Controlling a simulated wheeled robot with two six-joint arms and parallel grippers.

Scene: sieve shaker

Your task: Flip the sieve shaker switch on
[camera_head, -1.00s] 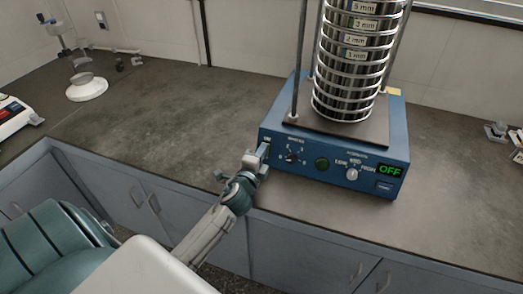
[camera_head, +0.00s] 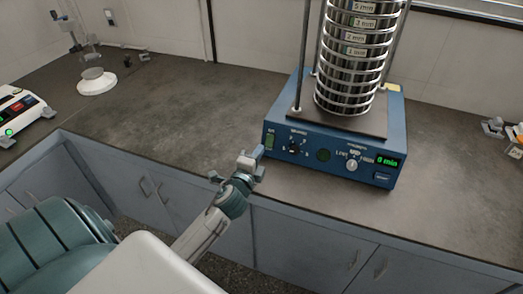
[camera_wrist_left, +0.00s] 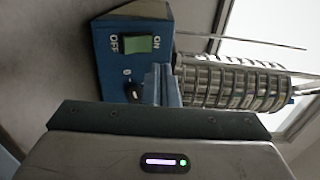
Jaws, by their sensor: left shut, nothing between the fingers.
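The blue sieve shaker (camera_head: 335,175) stands on the dark counter with its metal sieve stack (camera_head: 350,60) on top. Its switch (camera_head: 269,141) is at the left end of the front panel and looks green. The switch (camera_wrist_left: 139,44) also shows in the left wrist view, between the ON and OFF labels. The display (camera_head: 388,162) reads "0 min" in green. My left gripper (camera_head: 252,156) is shut and empty, a little in front of the panel and below the switch, apart from it. In the left wrist view its fingers (camera_wrist_left: 162,86) are together. My right gripper is not in view.
A white device (camera_head: 20,108) with a lit green button is at the far left. A stand with a white base (camera_head: 97,83) is at the back left. Small items (camera_head: 493,127) lie at the right. The counter left of the shaker is clear.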

